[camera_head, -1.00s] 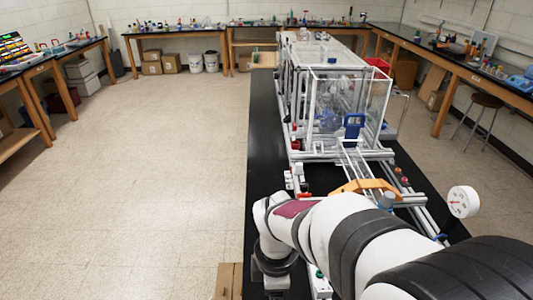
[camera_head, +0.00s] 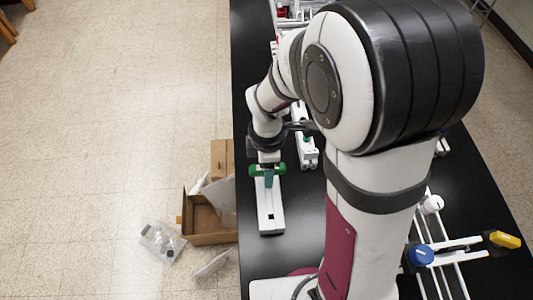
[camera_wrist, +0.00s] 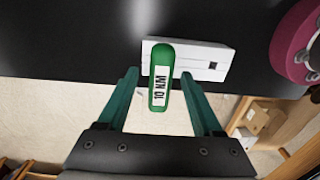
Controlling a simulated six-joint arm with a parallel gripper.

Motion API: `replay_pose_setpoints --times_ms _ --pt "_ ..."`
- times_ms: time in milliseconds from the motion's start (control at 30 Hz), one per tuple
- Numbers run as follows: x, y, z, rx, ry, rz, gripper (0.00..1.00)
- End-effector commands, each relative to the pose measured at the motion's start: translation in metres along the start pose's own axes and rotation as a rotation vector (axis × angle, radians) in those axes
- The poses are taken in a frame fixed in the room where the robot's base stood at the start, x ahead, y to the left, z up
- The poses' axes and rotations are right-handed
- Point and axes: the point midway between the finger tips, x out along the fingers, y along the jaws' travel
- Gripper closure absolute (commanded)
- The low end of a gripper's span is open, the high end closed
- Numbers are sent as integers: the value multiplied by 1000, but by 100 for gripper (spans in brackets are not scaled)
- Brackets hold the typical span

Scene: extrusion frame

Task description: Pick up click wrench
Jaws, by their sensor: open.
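The click wrench (camera_wrist: 160,78) shows a rounded green handle with a white "10 NM" label in the wrist view. It lies in front of a white block, and the rest of the wrench is hidden or cannot be made out. My gripper (camera_wrist: 159,74) is open, with one teal finger on each side of the handle and a visible gap on both sides. In the head view my gripper (camera_head: 268,178) is pointed down over the white block, with green showing around the fingers. Whether that green is all wrench is hard to tell.
The white block (camera_head: 271,217) with a small square hole sits near the black bench's left edge. An open cardboard box (camera_head: 205,225) and a clear bag (camera_head: 162,243) lie on the floor beside it. White rails with a blue knob (camera_head: 421,254) stand at the right.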

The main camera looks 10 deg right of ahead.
Motion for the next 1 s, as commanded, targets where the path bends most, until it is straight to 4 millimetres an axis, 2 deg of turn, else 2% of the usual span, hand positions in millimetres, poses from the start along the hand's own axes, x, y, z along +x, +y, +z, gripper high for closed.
replay_pose_setpoints --times_ms 300,667,1000 --pt "1 0 0 0 0 0 34" --pt "1 0 0 0 0 0 99" --pt "1 0 0 0 0 0 100"
